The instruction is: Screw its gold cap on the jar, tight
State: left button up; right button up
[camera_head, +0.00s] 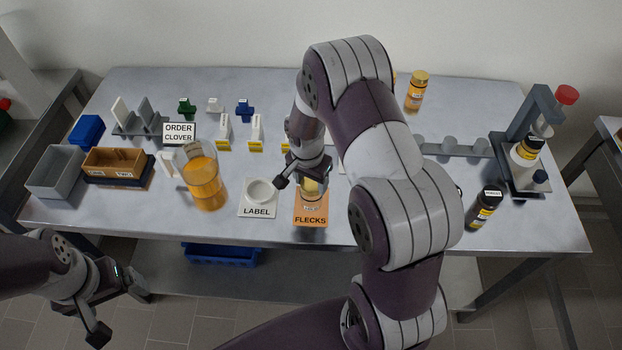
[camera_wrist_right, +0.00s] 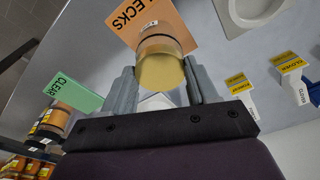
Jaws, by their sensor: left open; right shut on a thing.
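The jar (camera_head: 309,202) stands upright on the orange FLECKS mat (camera_head: 311,220), partly hidden by my right gripper (camera_head: 304,180). In the right wrist view its gold cap (camera_wrist_right: 161,72) is at the near end of the clear jar (camera_wrist_right: 160,35), between the two grey fingers. My right gripper is shut on the gold cap. How far the cap is threaded cannot be told. My left gripper (camera_head: 118,312) is open and empty, low at the left, off the table's front edge.
A white LABEL plate (camera_head: 257,212) and an amber-filled vessel (camera_head: 204,184) stand left of the mat. A dark bottle (camera_head: 485,208) and a press stand (camera_head: 520,178) are at the right. My right arm hides the table's middle. A green CLEAR mat (camera_wrist_right: 72,96) shows in the wrist view.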

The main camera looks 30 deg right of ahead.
jog(key=shift+f, duration=0.1)
dwell(0.4)
jog(key=o, duration=1.3)
jog(key=shift+r+p, duration=2.6)
jog(key=shift+r, duration=1.05)
jog(key=shift+f, duration=0.1)
